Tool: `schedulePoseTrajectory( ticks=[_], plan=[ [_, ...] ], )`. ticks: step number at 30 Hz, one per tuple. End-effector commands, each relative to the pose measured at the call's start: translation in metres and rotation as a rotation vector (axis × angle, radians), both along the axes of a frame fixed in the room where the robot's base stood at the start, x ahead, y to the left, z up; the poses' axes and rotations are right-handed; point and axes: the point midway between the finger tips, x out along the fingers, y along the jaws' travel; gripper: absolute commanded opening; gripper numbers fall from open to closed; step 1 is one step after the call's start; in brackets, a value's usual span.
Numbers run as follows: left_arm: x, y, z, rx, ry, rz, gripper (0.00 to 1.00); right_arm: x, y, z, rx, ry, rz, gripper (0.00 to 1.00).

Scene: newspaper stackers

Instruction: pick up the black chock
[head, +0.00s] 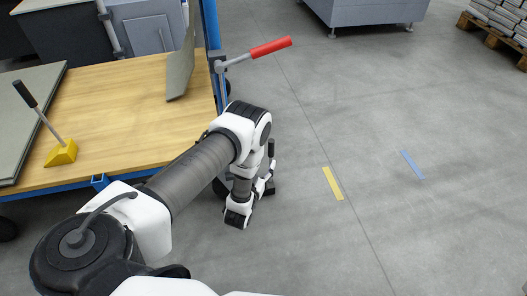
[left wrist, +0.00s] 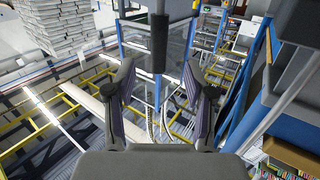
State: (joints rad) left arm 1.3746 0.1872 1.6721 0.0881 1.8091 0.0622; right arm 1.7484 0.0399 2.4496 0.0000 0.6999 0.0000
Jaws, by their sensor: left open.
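The black chock (head: 271,149) shows in the head view as a dark upright handle just beyond my left gripper, beside the right end of the wooden-topped cart. Its lower part is largely hidden by my gripper and wrist. My left gripper (head: 264,184) is low by the chock, partly hidden by my own arm. In the left wrist view, my left gripper (left wrist: 159,77) is open, with one finger on each side. The chock's dark handle (left wrist: 160,38) stands upright in line with the gap, apart from both fingers in the picture. I cannot tell its depth between them. My right gripper does not show.
The cart's wooden top (head: 115,115) carries a yellow chock (head: 62,154) with a black handle and grey panels at its edges. A red-handled lever (head: 270,47) sticks out from the cart. The grey floor (head: 400,110) to the right is clear, with yellow and blue tape marks.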

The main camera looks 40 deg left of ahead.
Motion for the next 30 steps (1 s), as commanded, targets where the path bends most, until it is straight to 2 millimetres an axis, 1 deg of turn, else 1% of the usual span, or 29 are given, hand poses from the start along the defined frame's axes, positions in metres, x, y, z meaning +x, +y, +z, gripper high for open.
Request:
schedulePoseTrajectory(
  ticks=[1, 4, 8, 11, 14, 15, 18, 24, 25, 26, 27, 29, 30],
  plan=[
    [0.002, 0.003, -0.011, 0.008, -0.029, 0.003, 0.54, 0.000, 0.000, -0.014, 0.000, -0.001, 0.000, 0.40],
    [0.012, 0.007, -0.009, 0.016, -0.058, 0.005, 0.54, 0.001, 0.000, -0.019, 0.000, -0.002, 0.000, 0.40],
    [0.029, 0.011, -0.008, 0.015, -0.057, 0.005, 0.54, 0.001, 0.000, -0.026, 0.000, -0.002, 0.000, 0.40],
    [0.043, 0.013, -0.012, 0.015, -0.056, 0.004, 0.54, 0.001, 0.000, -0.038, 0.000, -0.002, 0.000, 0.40],
    [0.062, 0.015, -0.016, 0.015, -0.056, 0.004, 0.54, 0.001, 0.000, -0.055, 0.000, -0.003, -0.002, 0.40],
    [0.069, 0.017, -0.014, 0.016, -0.056, 0.004, 0.54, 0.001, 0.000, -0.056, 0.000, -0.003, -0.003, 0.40],
    [0.078, 0.020, -0.011, 0.016, -0.053, 0.004, 0.54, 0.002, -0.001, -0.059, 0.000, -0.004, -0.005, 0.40],
    [0.079, 0.021, -0.009, 0.016, -0.050, 0.004, 0.54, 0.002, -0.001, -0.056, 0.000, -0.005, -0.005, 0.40],
    [0.079, 0.021, -0.009, 0.016, -0.050, 0.004, 0.47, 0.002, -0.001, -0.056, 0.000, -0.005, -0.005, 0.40],
    [0.079, 0.020, -0.009, 0.016, -0.050, 0.004, 0.36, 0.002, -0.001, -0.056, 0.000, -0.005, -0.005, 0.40],
    [0.079, 0.020, -0.009, 0.016, -0.050, 0.003, 0.22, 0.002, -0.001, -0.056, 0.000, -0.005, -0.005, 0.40],
    [0.079, 0.020, -0.009, 0.016, -0.050, 0.003, 0.01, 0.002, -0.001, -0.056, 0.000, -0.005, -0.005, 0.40],
    [0.079, 0.020, -0.009, 0.016, -0.050, 0.003, 0.00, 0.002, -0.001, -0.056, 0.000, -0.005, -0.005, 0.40]
  ],
)
